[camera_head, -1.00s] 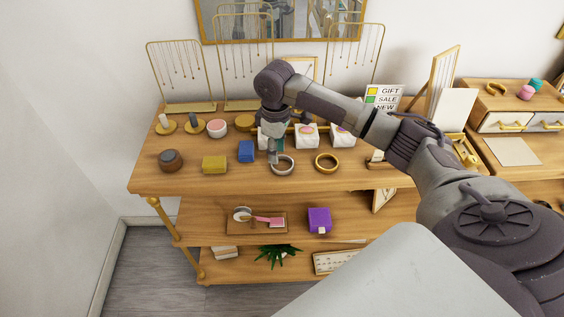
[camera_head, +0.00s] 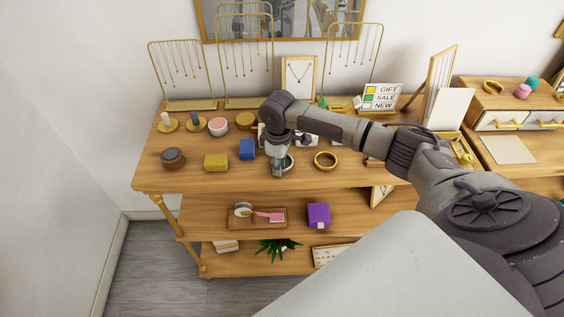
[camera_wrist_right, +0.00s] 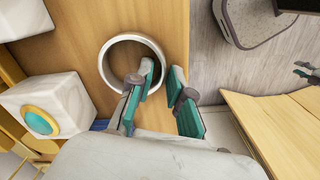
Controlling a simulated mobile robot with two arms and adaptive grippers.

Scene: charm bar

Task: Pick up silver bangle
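The silver bangle (camera_head: 291,163) lies on the top shelf, partly hidden behind my right gripper (camera_head: 277,171) in the head view. In the right wrist view the bangle (camera_wrist_right: 128,39) shows as a pale ring on the wood near the shelf edge. My right gripper (camera_wrist_right: 163,80) is open, with a gap between its teal-padded fingers. One finger overlaps the ring's near right side in that view and the other is outside it. I cannot tell whether either touches it. My left gripper is not in view.
A blue box (camera_head: 247,149), a yellow box (camera_head: 216,162) and a dark round box (camera_head: 173,159) stand to the left.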

